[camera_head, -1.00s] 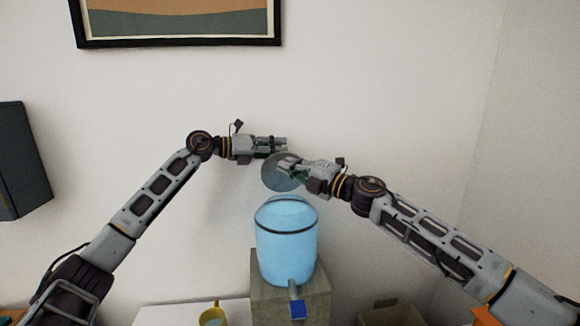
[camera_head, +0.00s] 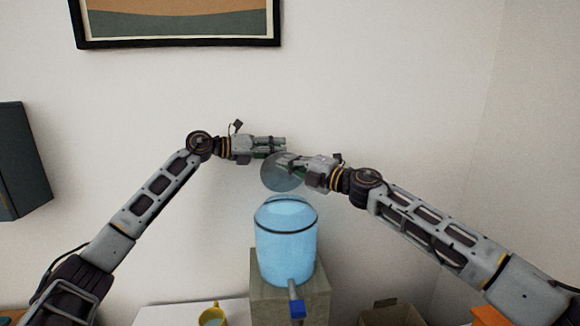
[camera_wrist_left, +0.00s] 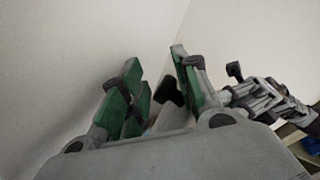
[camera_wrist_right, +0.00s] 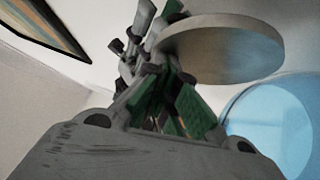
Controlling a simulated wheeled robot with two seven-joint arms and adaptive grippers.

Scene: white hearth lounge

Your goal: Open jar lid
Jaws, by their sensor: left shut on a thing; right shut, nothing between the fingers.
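A light-blue jar (camera_head: 286,245) with a dark band and a blue-handled tap stands upright at the centre. Its round, grey, translucent lid (camera_head: 280,176) is above it, tilted and apart from the jar. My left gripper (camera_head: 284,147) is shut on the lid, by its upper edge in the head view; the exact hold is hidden. In the left wrist view a dark piece (camera_wrist_left: 170,90) shows between the fingers. My right gripper (camera_head: 284,161) is shut and empty, in front of the lid. In the right wrist view the lid (camera_wrist_right: 222,50) lies beyond its fingers and the jar (camera_wrist_right: 270,125) is at right.
The jar stands on a grey-green block (camera_head: 262,300). A yellow mug (camera_head: 213,315) is on the white surface (camera_head: 170,314) to its left. An open box (camera_head: 392,313) is at lower right. A plain wall stands behind, with a framed picture (camera_head: 180,42) above.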

